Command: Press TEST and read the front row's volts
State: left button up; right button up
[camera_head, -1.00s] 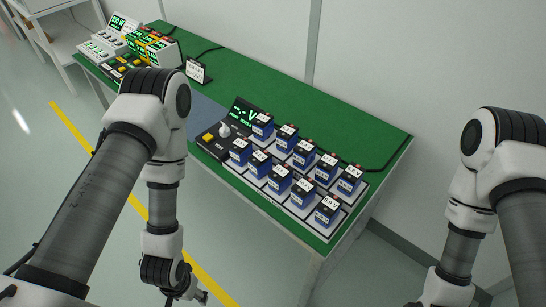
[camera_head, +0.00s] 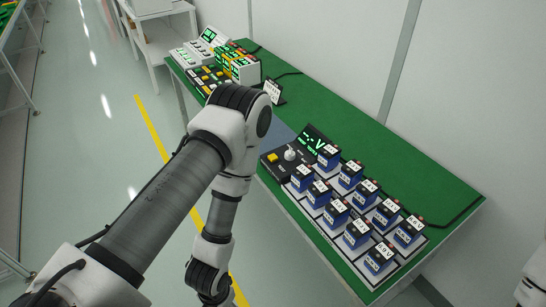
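The tester's black panel (camera_head: 282,165) lies on the green table, with a yellow button (camera_head: 272,157) and a pale knob (camera_head: 290,153). Its label is too small to read. The green display (camera_head: 314,140) behind shows dashes and a V. Blue battery blocks with white tags stand in two rows on a pale rack; the front row runs from a block (camera_head: 301,179) beside the panel to one (camera_head: 379,260) at the near right end. The tag figures are not clearly legible. My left arm hangs left of the table; its gripper is cut off below. My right gripper is out of view.
The green tabletop (camera_head: 370,145) is clear behind the back row. A small sign (camera_head: 272,92) stands upright farther along. Lit boxes (camera_head: 240,66) and other devices crowd the far end. A black cable runs along the table's right side. A yellow line (camera_head: 160,140) marks the floor.

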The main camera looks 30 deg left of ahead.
pick_arm(q)
grip_shut()
dwell(1.4)
